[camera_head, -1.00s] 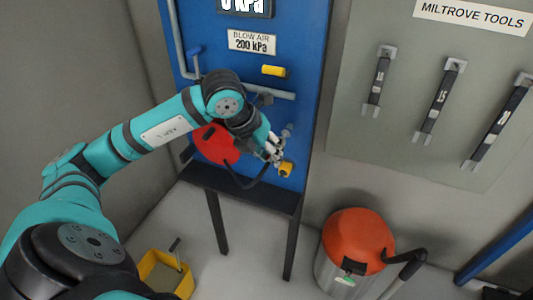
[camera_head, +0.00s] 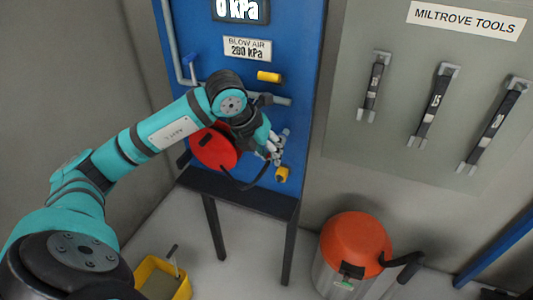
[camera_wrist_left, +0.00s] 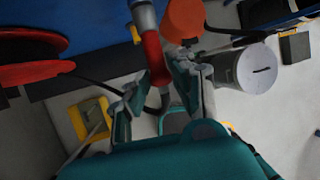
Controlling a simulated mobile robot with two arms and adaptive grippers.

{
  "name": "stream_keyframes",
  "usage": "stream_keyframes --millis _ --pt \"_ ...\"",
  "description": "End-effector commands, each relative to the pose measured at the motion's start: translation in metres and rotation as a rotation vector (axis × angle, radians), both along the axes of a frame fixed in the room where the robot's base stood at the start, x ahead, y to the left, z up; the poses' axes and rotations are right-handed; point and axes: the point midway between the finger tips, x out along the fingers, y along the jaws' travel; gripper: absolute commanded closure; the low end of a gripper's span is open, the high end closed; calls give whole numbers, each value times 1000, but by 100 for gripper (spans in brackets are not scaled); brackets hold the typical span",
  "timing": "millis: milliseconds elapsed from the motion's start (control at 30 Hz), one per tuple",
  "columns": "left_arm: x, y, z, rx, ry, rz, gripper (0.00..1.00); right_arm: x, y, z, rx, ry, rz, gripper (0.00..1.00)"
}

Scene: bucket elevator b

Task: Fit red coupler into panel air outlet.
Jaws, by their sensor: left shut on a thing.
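My left gripper (camera_head: 274,152) is at the lower right of the blue panel (camera_head: 297,60). In the left wrist view its fingers (camera_wrist_left: 160,92) are closed around the red coupler (camera_wrist_left: 155,58). A black hose (camera_head: 240,183) hangs below the gripper. The grey air outlet (camera_head: 285,134) stands out from the panel just above the gripper; it also shows in the wrist view (camera_wrist_left: 143,16). There the coupler's end meets the outlet nearly in line. I cannot tell whether it is seated. The fingers hide the coupler in the head view. My right gripper is out of view.
A red hose reel (camera_head: 211,148) is left of the gripper. A yellow knob (camera_head: 281,174) is close below it, and a yellow handle (camera_head: 269,76) is above. A dark shelf (camera_head: 230,190) runs under the panel. An orange-topped canister (camera_head: 355,240) and a yellow bin (camera_head: 150,268) stand on the floor.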

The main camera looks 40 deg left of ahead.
Motion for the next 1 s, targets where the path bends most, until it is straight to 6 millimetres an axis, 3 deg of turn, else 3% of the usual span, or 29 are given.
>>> stream_keyframes --millis 367,400,600,1000 --pt "5 1 1 0 -3 0 100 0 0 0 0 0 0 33" --pt "5 1 1 0 -3 0 75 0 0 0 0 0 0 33" --pt "5 1 0 0 -2 1 50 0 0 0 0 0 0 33" --pt "1 3 9 2 -4 1 50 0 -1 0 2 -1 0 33"
